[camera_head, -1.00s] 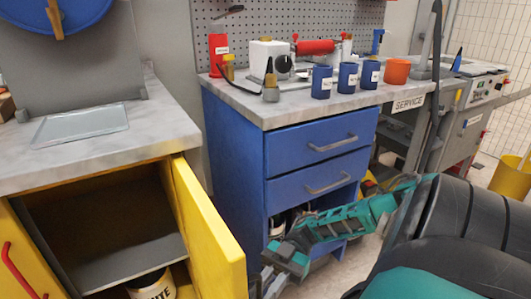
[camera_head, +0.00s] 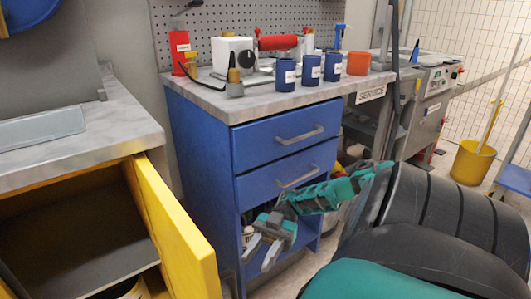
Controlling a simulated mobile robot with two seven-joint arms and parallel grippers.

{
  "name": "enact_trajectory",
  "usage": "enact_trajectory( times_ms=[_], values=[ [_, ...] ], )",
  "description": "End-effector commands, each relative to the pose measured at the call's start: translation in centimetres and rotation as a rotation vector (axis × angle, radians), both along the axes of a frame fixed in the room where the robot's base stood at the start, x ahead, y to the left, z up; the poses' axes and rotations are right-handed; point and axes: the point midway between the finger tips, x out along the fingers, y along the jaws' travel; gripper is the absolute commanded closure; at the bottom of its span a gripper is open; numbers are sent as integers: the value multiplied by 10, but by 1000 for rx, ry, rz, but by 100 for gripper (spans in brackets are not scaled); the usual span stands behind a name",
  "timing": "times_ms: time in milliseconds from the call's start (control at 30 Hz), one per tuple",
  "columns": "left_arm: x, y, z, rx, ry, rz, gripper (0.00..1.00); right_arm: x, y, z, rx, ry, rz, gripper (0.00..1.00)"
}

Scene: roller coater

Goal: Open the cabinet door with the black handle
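The yellow cabinet (camera_head: 137,171) stands at the left, and its right door (camera_head: 172,228) is swung open toward me. The dark inside of the cabinet shows beside it. No black handle shows in this view; the outer face of the open door is turned away. My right gripper (camera_head: 259,259) is in front of the lower open part of the blue drawer unit, to the right of the yellow door and apart from it. Its two grey fingers point down, spread apart, with nothing seen between them. My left gripper is not in view.
The blue drawer unit (camera_head: 202,148) has grey drawer handles and an open shelf below. Its top carries several blue cups, an orange cup (camera_head: 358,63) and bottles. A yellow bucket (camera_head: 472,162) stands on the floor at the right. A gap of floor lies between the yellow door and the blue unit.

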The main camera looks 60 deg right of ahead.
Motion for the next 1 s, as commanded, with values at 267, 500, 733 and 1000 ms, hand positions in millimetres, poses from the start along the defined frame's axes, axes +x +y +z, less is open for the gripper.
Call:
enact_trajectory(
  times_ms=[267, 500, 733, 1000],
  values=[
    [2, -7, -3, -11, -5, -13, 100, 3, -31, -1, -2, -1, 0, 62],
    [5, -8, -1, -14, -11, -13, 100, 2, -36, 0, -1, -1, 0, 62],
    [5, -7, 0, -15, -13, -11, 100, 2, -36, 0, -1, 0, -1, 62],
    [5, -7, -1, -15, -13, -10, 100, 2, -36, 0, -2, 0, -1, 62]
  ],
)
